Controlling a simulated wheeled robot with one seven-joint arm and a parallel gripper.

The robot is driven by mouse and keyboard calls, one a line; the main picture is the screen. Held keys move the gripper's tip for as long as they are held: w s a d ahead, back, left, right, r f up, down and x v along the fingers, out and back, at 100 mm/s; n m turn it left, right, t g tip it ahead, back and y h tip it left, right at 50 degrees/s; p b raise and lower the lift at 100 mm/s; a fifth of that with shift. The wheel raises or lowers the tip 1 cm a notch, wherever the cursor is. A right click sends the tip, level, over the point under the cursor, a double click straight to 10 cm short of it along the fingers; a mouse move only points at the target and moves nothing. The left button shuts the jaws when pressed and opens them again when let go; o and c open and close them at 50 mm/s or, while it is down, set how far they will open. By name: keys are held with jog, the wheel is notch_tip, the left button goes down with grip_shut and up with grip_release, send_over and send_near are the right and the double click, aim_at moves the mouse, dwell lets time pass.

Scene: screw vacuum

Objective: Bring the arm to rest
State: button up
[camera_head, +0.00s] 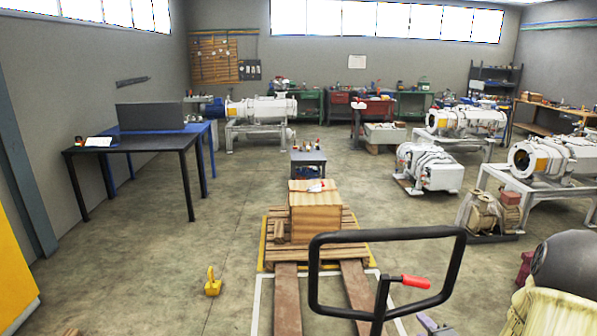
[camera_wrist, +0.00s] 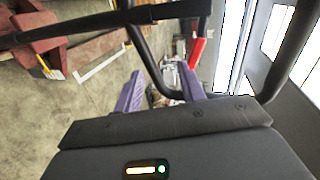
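My gripper (camera_wrist: 161,84) shows in the wrist view with its two purple fingers spread apart and nothing held between them. The black loop handle (camera_wrist: 165,95) of a pallet jack crosses just beyond the fingers, with its red lever (camera_wrist: 197,52) near the right finger. Whether a finger touches the handle I cannot tell. In the head view the handle (camera_head: 312,275) stands in front, with the red lever (camera_head: 416,281) at its right. A small purple part of my gripper (camera_head: 430,324) shows below the lever, at the lower right. Most of my arm is out of view.
A wooden crate (camera_head: 316,212) sits on a pallet (camera_head: 272,258) beyond the handle. A yellow object (camera_head: 212,284) stands on the floor to the left. A black table (camera_head: 130,152) is farther left. White pump machines (camera_head: 430,168) stand at right. The floor at left is mostly clear.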

jog(key=s+a+r+n+g+h, duration=0.1)
jog(key=s+a+r+n+g, duration=0.1)
jog(key=s+a+n+g, duration=1)
jog(key=s+a+n, duration=0.1)
jog(key=a+n, duration=0.2)
jog(key=n, duration=0.1)
jog(key=shift+s+r, duration=0.3)
jog(key=shift+s, duration=0.1)
jog(key=shift+a, duration=0.1)
jog(key=shift+w, duration=0.1)
jog(key=shift+c, duration=0.4)
